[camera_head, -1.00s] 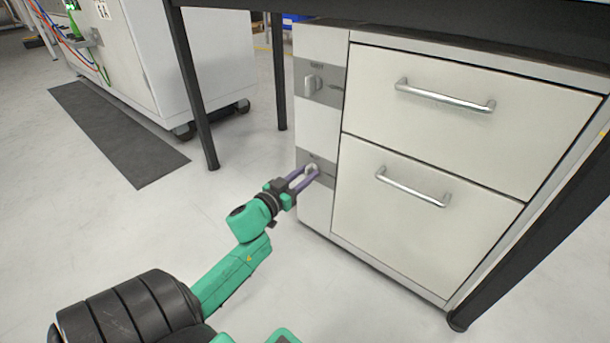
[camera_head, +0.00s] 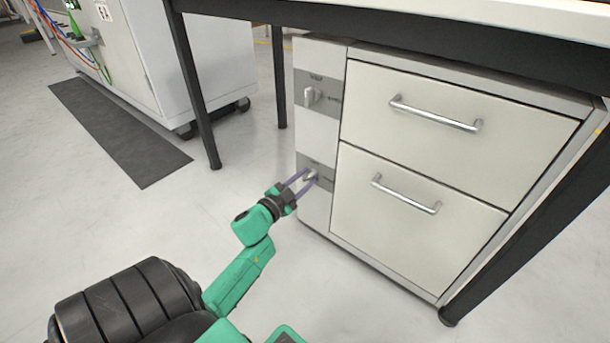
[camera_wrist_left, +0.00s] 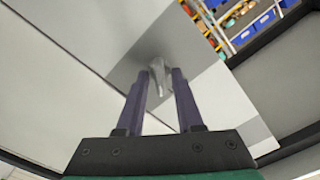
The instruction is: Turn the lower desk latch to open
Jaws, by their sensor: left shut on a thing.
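The lower desk latch (camera_head: 310,175) is a small light-grey knob on a grey plate at the left side of the drawer cabinet (camera_head: 316,212). My left gripper (camera_head: 308,180) reaches it from the lower left, and its two purple fingers are shut on the latch. In the left wrist view the latch (camera_wrist_left: 157,76) shows between the fingertips (camera_wrist_left: 160,80), tilted in the picture. The fingers hide part of it. The upper latch (camera_head: 311,96) sits above on its own grey plate, with its knob upright. My right gripper is not in view.
Two closed drawers with bar handles, upper (camera_head: 435,115) and lower (camera_head: 405,194), fill the cabinet front. The black desk legs (camera_head: 197,95) stand to the left and right. A dark mat (camera_head: 120,135) lies on the open floor at left.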

